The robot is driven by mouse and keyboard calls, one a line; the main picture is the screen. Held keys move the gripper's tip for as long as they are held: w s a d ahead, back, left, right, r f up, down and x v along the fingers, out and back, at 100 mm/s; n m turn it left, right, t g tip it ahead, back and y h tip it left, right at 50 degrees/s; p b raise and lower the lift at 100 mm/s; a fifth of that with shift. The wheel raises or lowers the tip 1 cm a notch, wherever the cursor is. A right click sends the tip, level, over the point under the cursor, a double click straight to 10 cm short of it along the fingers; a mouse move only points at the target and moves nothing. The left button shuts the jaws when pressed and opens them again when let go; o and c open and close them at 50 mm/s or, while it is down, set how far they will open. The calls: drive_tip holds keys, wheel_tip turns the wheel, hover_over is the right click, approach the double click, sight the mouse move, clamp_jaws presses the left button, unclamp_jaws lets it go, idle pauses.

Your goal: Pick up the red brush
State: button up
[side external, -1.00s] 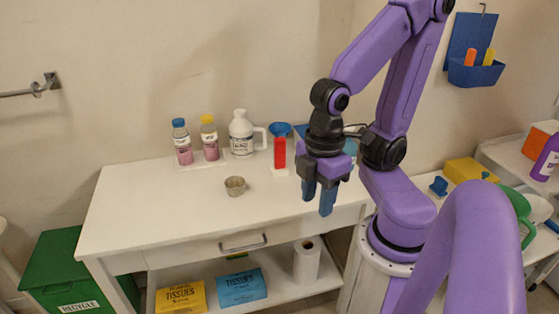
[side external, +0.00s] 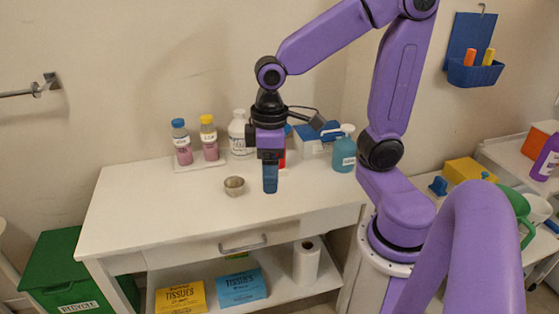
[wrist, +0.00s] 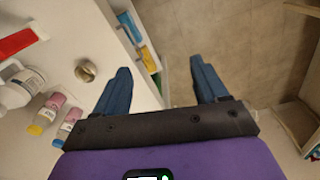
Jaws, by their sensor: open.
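The red brush stands upright on the white table, as its red handle (side external: 283,161) shows; my gripper hides most of it in the side view. In the wrist view the red handle (wrist: 15,42) and its pale end (wrist: 39,30) lie at the far left edge, outside my fingers. My gripper (side external: 270,190) points down in front of the brush. In the wrist view my gripper (wrist: 161,78) has its blue fingers apart with nothing between them.
A small metal cup (side external: 234,186) stands left of my gripper. Two pink bottles (side external: 182,144) and a white jug (side external: 238,133) stand behind. A teal pump bottle (side external: 344,153) is to the right. The table's front left (side external: 150,220) is clear.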

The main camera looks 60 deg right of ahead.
drive_tip(key=w+d+r+m, duration=0.1)
drive_tip(key=w+d+m, duration=0.7)
drive_tip(key=w+d, duration=0.45)
drive_tip(key=w+d+m, duration=0.3)
drive_tip(key=d+m, duration=0.6)
drive_tip(key=d, duration=1.1)
drive_tip(key=f, duration=1.8)
drive_tip(key=shift+w+d, duration=0.1)
drive_tip(key=shift+d, duration=0.1)
drive_tip(key=shift+r, duration=0.1)
drive_tip(key=c, duration=1.1)
